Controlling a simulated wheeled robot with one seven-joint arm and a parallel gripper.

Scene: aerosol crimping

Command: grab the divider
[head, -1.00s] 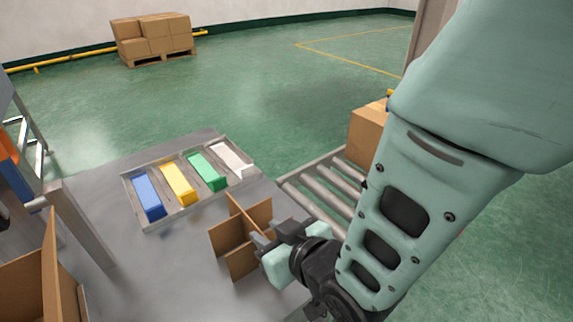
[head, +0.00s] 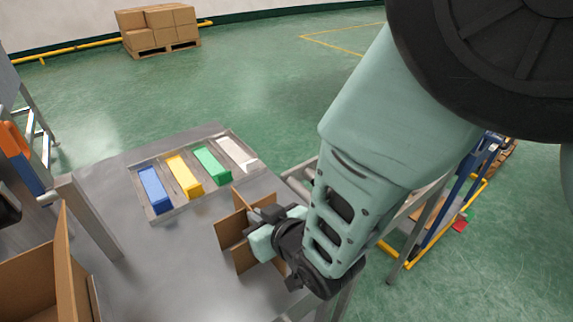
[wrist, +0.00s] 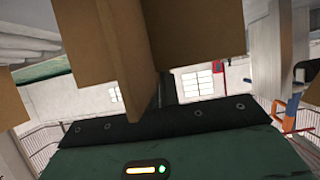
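The divider (head: 231,229) is a cross of brown cardboard panels standing upright on the grey table. My gripper (head: 257,226) is at its right side and overlaps its right-hand panels in the head view. In the wrist view, the divider's cardboard panels (wrist: 105,60) fill the upper middle, close in front of the dark gripper body. One panel edge reaches down to the gripper body in that picture. The fingertips are hidden among the panels, so I cannot tell whether they are shut on the cardboard.
A tray (head: 168,216) with blue, yellow, green and white blocks lies behind the divider. An open cardboard box (head: 35,285) stands at the lower left, near a metal post (head: 88,217). The table between box and divider is clear. Rollers (head: 299,183) lie to the right.

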